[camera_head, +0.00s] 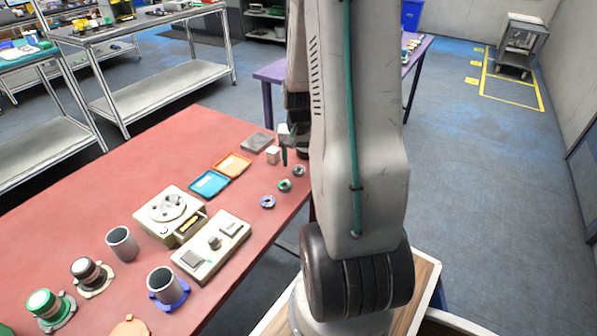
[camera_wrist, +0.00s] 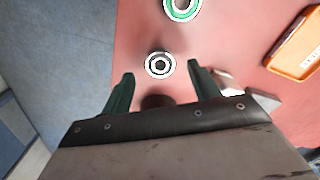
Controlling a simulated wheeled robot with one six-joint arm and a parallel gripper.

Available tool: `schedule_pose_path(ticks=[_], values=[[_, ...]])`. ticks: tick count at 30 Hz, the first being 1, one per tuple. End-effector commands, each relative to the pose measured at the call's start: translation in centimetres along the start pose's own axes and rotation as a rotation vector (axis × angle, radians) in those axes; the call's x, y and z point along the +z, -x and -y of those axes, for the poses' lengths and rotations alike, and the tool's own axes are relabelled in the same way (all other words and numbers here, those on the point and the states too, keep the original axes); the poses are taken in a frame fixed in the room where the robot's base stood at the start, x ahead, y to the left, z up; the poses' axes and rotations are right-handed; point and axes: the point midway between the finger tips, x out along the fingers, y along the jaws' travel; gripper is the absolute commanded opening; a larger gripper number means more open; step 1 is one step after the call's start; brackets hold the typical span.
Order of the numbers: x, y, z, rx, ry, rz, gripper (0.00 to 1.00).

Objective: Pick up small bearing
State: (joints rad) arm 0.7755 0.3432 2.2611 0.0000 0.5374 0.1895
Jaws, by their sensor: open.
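The small bearing (camera_wrist: 160,65), a grey-white ring with a dark centre, lies on the red table. In the head view it is the small grey ring (camera_head: 299,171) near the table's right edge. My gripper (camera_wrist: 160,70) has its green fingers open, one on each side of the bearing in the picture. The bearing appears just past the fingertip line, and I cannot tell the height gap. In the head view my gripper (camera_head: 285,157) is partly hidden by my arm and hangs over the table just beyond the bearing. Nothing is held.
A green-ringed bearing (camera_wrist: 183,8) and a blue-ringed one (camera_head: 267,202) lie nearby on the red table (camera_head: 120,190). A pale block (camera_head: 272,154) stands close to the gripper.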

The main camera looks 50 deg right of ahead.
Motion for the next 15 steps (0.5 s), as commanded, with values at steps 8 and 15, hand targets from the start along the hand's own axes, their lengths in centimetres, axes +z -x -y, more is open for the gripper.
schedule_pose_path(ticks=[8,15], values=[[0.1,-2.5,0.1,0.000,0.001,0.000,0.61],[0.1,-2.5,0.0,0.000,0.001,0.000,0.44]])
